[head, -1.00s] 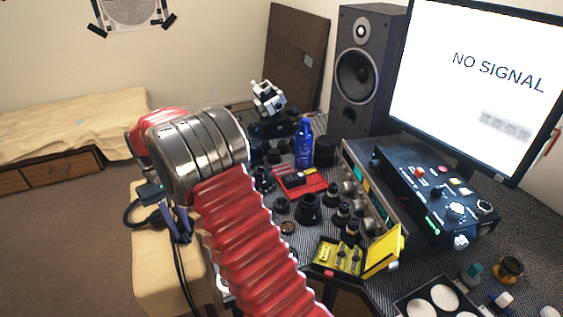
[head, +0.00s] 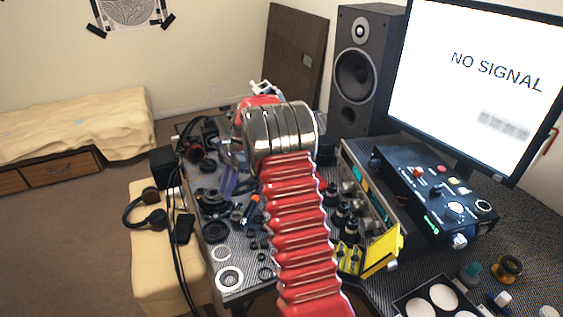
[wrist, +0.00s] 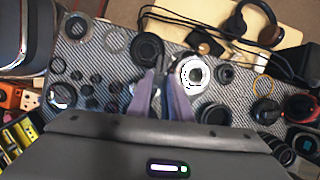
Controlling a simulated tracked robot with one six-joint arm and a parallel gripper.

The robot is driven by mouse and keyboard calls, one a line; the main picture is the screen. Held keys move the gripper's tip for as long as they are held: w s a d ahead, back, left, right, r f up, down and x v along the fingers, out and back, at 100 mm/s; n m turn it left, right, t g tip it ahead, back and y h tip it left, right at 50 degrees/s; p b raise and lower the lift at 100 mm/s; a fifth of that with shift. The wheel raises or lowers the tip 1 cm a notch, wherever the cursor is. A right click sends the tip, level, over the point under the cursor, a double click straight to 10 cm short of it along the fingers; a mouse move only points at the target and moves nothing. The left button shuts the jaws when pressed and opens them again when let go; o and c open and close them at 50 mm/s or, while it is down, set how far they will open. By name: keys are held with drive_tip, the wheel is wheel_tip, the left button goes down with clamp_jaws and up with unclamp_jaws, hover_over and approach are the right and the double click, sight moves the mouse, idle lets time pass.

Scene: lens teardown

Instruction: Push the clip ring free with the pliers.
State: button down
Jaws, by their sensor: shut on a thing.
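My gripper (wrist: 160,76) shows in the wrist view as two purple-grey fingers closing toward each other. They are shut on a slim dark tool, the pliers (wrist: 160,62), of which little shows between the fingertips. A round part with a bright white ring face (wrist: 193,74) lies just right of the fingertips. I cannot tell whether it carries the clip ring, or whether the pliers touch it. In the head view my gripper (head: 229,180) hangs over the left part of the bench, partly hidden by my arm.
The patterned bench top (head: 236,252) holds several loose rings and lens parts. Headphones (head: 148,208) lie on the tan stool at the left. A yellow case (head: 385,252), a black control box (head: 437,195) and a speaker (head: 362,70) stand to the right. Floor at the left is open.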

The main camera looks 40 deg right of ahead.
drive_tip(key=s+d+m+t+h, duration=0.1)
drive_tip(key=d+m+t+h, duration=0.2)
drive_tip(key=d+m, duration=1.3)
drive_tip(key=d+h, duration=0.1)
drive_tip(key=d, duration=0.5)
drive_tip(key=shift+r+m+t, duration=0.35)
drive_tip(key=shift+m+t, duration=0.05)
drive_tip(key=shift+f, duration=0.25)
